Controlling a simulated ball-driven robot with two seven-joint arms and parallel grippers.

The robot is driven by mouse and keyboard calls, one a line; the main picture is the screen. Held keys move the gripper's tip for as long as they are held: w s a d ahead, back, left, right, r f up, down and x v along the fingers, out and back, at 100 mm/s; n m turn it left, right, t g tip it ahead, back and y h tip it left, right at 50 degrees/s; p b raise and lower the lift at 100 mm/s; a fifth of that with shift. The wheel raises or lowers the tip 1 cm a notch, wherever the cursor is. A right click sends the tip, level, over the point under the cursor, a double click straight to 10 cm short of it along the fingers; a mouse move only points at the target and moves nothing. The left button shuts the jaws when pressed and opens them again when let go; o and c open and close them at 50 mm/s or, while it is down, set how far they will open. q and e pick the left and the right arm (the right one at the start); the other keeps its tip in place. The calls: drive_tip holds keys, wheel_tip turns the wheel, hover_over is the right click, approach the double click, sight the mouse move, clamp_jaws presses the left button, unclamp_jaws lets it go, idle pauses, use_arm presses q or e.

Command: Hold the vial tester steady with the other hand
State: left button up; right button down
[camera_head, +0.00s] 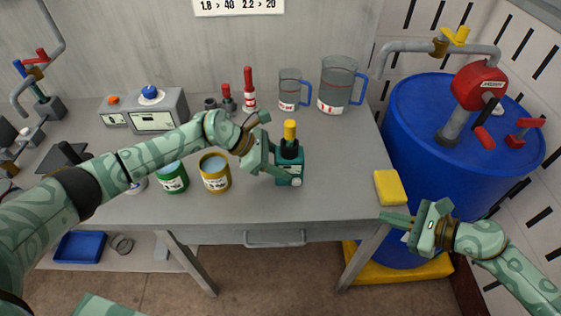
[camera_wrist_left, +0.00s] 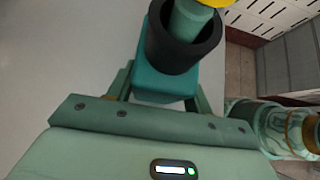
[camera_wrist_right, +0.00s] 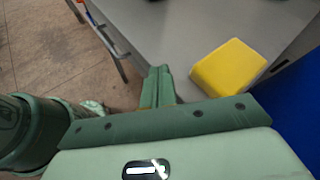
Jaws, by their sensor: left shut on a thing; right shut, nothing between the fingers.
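The vial tester (camera_head: 291,170) is a teal box with a black round socket, standing on the grey table. A vial with a yellow cap (camera_head: 290,131) stands upright in its socket. In the left wrist view the teal body (camera_wrist_left: 165,82) and black socket (camera_wrist_left: 183,45) are close up. My left gripper (camera_head: 278,171) is shut on the teal tester body, from its left side. My right gripper (camera_head: 399,223) is shut and empty, off the table's right front corner. Its closed fingers (camera_wrist_right: 158,85) show in the right wrist view.
A yellow block (camera_head: 389,188) lies at the table's right edge, near my right gripper. A green can (camera_head: 172,179) and a yellow can (camera_head: 215,174) stand left of the tester. Two jugs (camera_head: 291,92) (camera_head: 340,86) stand behind. A blue barrel (camera_head: 420,150) stands right of the table (camera_head: 335,190).

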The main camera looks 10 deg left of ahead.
sight(297, 185)
drive_tip(key=a+m+t, duration=0.1)
drive_tip(key=a+t, duration=0.1)
drive_tip(key=a, duration=0.2)
drive_tip(key=a+m+t, duration=0.2)
drive_tip(key=a, duration=0.2)
drive_tip(key=a+m+t, duration=0.1)
drive_tip(key=a+t, duration=0.1)
drive_tip(key=a, duration=0.3)
drive_tip(key=shift+s+m, duration=0.35)
drive_tip(key=shift+m, duration=0.05)
drive_tip(key=a+m+t+h, duration=0.1)
drive_tip(key=s+a+m+t+h, duration=0.1)
drive_tip(key=a+m, duration=0.1)
drive_tip(key=a+m+h, duration=0.1)
drive_tip(key=a, duration=0.1)
drive_tip(key=shift+s+m+t, duration=0.3)
drive_tip(key=shift+t, duration=0.1)
drive_tip(key=shift+w+a+f+m+h, duration=0.1)
drive_tip(key=shift+w+a+m+h, duration=0.65)
drive_tip(key=shift+a+m+h, duration=0.35)
drive_tip(key=shift+w+a+m+h, duration=0.8)
drive_tip(key=shift+a+h, duration=0.2)
drive_tip(key=shift+h, duration=0.3)
